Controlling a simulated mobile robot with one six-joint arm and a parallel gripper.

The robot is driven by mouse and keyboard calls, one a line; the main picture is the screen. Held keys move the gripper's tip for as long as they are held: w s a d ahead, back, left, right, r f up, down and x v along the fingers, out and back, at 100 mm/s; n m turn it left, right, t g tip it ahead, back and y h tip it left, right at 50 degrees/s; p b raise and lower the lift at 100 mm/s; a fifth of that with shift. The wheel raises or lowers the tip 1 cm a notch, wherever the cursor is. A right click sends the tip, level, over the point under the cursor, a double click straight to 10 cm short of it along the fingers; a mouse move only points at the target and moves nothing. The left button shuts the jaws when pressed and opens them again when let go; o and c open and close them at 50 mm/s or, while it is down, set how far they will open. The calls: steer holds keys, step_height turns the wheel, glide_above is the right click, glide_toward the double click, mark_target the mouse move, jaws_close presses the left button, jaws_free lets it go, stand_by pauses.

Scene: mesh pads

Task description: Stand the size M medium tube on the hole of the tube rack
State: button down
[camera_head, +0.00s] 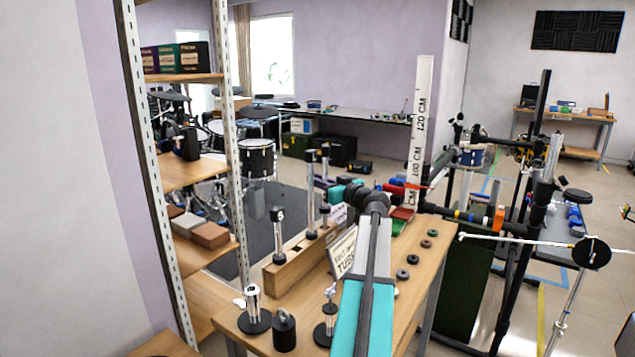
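The wooden tube rack (277,277) lies on the table. A short tube (278,240) with a dark top stands upright at its near end. Two taller metal tubes, one in front (311,195) and one behind (325,180), stand farther back along it. A short metal tube on a black round base (253,304) stands at the table's near left, and another on a black base (329,312) stands nearer my arm. I cannot read a size M mark on any tube. My arm crosses the table's middle; my gripper's fingers cannot be made out past its dark wrist.
A sign reading TUBE (343,256) leans right of the rack. A black weight (284,331) stands at the near edge. Several dark rings (408,259) lie to the right. A metal shelf post (235,150) rises left of the table. A tall white ruler (421,115) stands behind.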

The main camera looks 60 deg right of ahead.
steer(key=shift+f+b, duration=1.25)
steer(key=shift+b, duration=0.1)
steer(key=shift+f, duration=0.1)
steer(key=c, duration=1.6)
jaws_free()
steer(key=shift+c, duration=0.2)
steer(key=shift+s, duration=0.1)
steer(key=v, duration=1.3)
steer(key=shift+s+b, duration=0.35)
steer(key=shift+b, duration=0.1)
